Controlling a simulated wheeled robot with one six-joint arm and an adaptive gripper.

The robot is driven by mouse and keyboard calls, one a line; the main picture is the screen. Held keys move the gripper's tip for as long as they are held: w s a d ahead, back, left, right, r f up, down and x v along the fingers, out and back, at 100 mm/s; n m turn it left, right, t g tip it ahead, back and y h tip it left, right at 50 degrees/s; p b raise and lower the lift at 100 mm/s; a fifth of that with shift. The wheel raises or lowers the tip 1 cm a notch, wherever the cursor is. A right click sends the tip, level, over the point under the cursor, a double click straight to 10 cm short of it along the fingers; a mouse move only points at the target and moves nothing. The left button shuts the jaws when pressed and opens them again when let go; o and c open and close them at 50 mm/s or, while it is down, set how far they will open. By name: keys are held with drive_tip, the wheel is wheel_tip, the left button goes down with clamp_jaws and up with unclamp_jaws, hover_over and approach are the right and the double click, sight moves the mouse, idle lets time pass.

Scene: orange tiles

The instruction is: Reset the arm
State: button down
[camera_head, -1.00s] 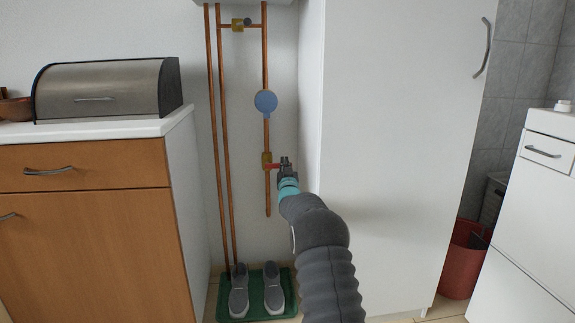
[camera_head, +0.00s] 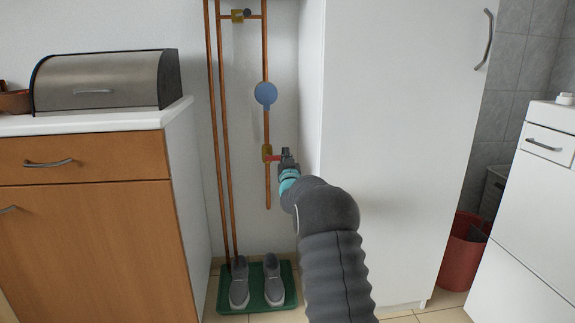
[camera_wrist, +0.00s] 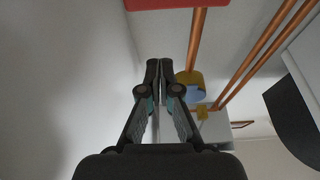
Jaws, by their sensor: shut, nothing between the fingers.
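My arm (camera_head: 335,250) reaches forward between the wooden cabinet and the tall white cabinet. My gripper (camera_head: 286,156) is at its end, just right of the copper pipes and next to the red valve handle (camera_head: 275,158). In the wrist view my gripper (camera_wrist: 160,66) has its two fingers together, with nothing held between them. A red part (camera_wrist: 165,3) shows at the top edge of that view, apart from the fingertips.
Copper pipes (camera_head: 223,130) with a blue round gauge (camera_head: 266,93) run down the wall. The tall white cabinet (camera_head: 400,150) is close on the right. The wooden cabinet (camera_head: 90,235) stands left. Shoes (camera_head: 240,283) sit on a green tray (camera_head: 262,303) below.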

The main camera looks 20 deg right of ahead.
drive_tip(key=shift+v, duration=2.4)
wheel_tip(320, 180, down, 15)
drive_tip(key=s+g+y, duration=0.2)
drive_tip(key=g, duration=0.4)
drive_tip(key=s+a+f+g+y, duration=0.25)
drive_tip(key=s+a+g, duration=0.25)
drive_tip(key=s, duration=0.4)
drive_tip(key=s+a+r+n+g+p, duration=0.15)
drive_tip(key=s+a+r, duration=0.3)
drive_tip(key=s, duration=0.75)
drive_tip(key=s+a+r+g+y+p, duration=0.1)
drive_tip(key=s+a+r+g+p, duration=0.3)
drive_tip(key=s, duration=0.8)
drive_tip(key=s+a+r+n+g+p, duration=0.1)
drive_tip(key=s+a+r+g, duration=0.3)
drive_tip(key=s, duration=0.8)
drive_tip(key=s+a+r+n+t+p, duration=0.1)
drive_tip(key=s+a+r+t+p, duration=0.2)
drive_tip(key=s+r, duration=0.5)
drive_tip(key=shift+s+a+r+t+p, duration=0.3)
drive_tip(key=shift+s+a+r+t, duration=0.1)
drive_tip(key=shift+a+t, duration=0.55)
drive_tip(key=shift+d+y, duration=0.15)
drive_tip(key=shift+y, duration=0.1)
